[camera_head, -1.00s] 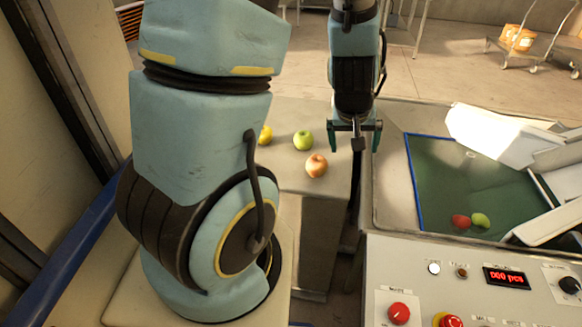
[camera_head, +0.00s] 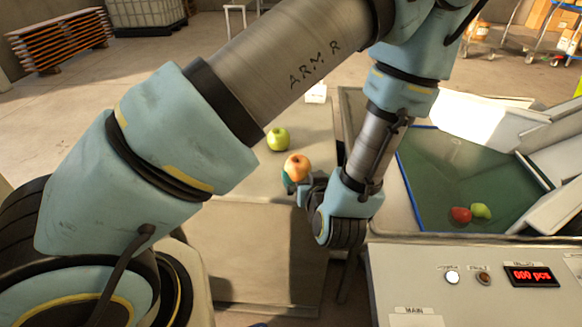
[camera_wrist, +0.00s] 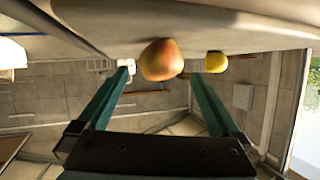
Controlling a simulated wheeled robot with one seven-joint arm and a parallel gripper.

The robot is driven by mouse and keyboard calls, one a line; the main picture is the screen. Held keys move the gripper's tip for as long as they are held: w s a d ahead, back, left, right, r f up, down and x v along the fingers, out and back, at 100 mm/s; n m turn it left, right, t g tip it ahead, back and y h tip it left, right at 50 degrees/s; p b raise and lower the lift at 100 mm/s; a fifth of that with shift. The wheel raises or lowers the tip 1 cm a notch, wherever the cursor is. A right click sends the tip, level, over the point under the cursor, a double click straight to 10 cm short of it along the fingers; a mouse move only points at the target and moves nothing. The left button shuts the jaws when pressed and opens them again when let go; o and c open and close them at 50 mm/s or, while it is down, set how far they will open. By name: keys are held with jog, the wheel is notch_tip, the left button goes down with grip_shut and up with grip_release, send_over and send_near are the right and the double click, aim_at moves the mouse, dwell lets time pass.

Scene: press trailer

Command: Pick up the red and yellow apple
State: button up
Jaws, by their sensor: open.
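The red and yellow apple (camera_head: 297,167) sits near the front edge of the grey table. My gripper (camera_head: 292,184) is low beside it, its teal fingers partly hidden by the apple and my wrist. In the wrist view the fingers of my gripper (camera_wrist: 160,78) are open and empty. The apple (camera_wrist: 161,60) shows between and just beyond the fingertips, nearer the left one; I cannot tell whether they touch it. The picture is turned, with the table surface along the top.
A green apple (camera_head: 278,139) stands behind on the table (camera_head: 312,128). A yellow fruit (camera_wrist: 215,62) shows near the right finger. To the right are a green-floored tray (camera_head: 425,170) with a red (camera_head: 461,215) and a green fruit (camera_head: 481,211), and a control panel (camera_head: 480,262).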

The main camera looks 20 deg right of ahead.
aim_at(298, 167)
jog(key=p+x, duration=0.2)
jog(key=x, duration=0.6)
jog(key=shift+f+p, duration=0.2)
jog(key=shift+p, duration=0.15)
jog(key=shift+c, duration=0.2)
jog(key=c, duration=1.3)
jog(key=shift+o, duration=0.2)
jog(key=shift+r, duration=0.15)
notch_tip(298, 167, up, 10)
jog(key=shift+f+b, duration=0.1)
jog(key=shift+b, duration=0.85)
